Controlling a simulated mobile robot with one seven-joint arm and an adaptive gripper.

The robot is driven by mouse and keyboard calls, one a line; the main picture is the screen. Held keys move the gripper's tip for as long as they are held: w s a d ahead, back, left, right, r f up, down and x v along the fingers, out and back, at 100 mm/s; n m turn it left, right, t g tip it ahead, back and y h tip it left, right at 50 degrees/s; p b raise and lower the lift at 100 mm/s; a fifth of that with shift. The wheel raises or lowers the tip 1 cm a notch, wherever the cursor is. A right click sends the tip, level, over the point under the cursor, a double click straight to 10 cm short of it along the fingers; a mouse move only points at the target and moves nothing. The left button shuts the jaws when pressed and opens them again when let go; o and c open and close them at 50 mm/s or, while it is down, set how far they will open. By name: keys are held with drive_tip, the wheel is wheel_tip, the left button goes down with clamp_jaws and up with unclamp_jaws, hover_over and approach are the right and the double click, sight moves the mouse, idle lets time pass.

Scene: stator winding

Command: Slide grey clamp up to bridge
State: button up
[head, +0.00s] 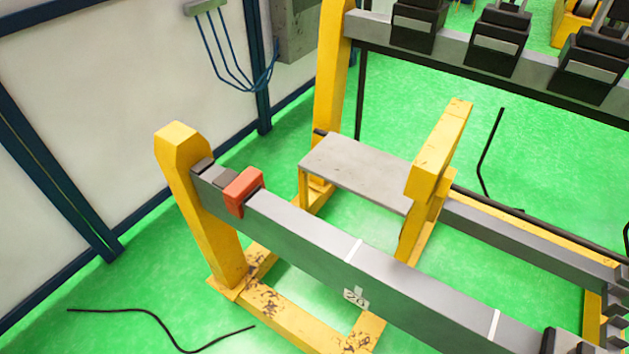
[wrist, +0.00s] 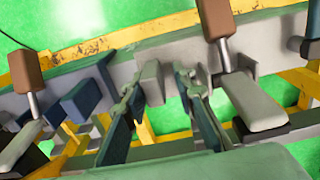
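In the wrist view, my gripper (wrist: 160,82) shows as two teal fingers standing apart. A pale grey block (wrist: 150,82), which may be the grey clamp, sits on a rail between the fingertips. A gap shows on its right side; I cannot tell whether the left finger touches it. My gripper is not in the head view. I cannot tell which part is the bridge.
In the wrist view, two brown-handled levers (wrist: 25,72) (wrist: 215,18) stand on either side of the fingers, and a blue block (wrist: 88,100) lies to the left. In the head view, a yellow post (head: 195,200) holds the beam's left end. A black cable (head: 150,314) lies on the green floor.

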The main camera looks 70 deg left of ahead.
drive_tip(key=shift+s+a, duration=1.55)
drive_tip(key=shift+a, duration=0.55)
drive_tip(key=shift+s+a, duration=1.55)
drive_tip(key=shift+a, duration=0.6)
drive_tip(key=shift+s+a, duration=1.55)
drive_tip(key=shift+a, duration=0.55)
drive_tip(key=s+a, duration=0.2)
drive_tip(key=a, duration=0.1)
drive_tip(key=s+a, duration=0.2)
drive_tip(key=a, duration=0.1)
drive_tip(key=s+a, duration=0.2)
drive_tip(key=a, duration=0.1)
drive_tip(key=shift+s+a, duration=0.15)
drive_tip(key=shift+s, duration=0.2)
drive_tip(key=shift+s+a+r, duration=0.1)
drive_tip(key=shift+s+a, duration=0.7)
drive_tip(key=shift+a, duration=0.25)
drive_tip(key=shift+s+a, duration=0.75)
drive_tip(key=shift+a, duration=0.35)
drive_tip(key=shift+s+a, duration=0.35)
drive_tip(key=shift+a, duration=0.15)
drive_tip(key=shift+s+a+r, duration=0.1)
drive_tip(key=shift+s+a, duration=1.3)
drive_tip(key=shift+a, duration=0.55)
drive_tip(key=shift+s+a+r, duration=0.1)
drive_tip(key=shift+s+a, duration=1.35)
drive_tip(key=shift+a, duration=0.5)
drive_tip(key=shift+s+a, duration=1.4)
drive_tip(key=shift+a, duration=0.55)
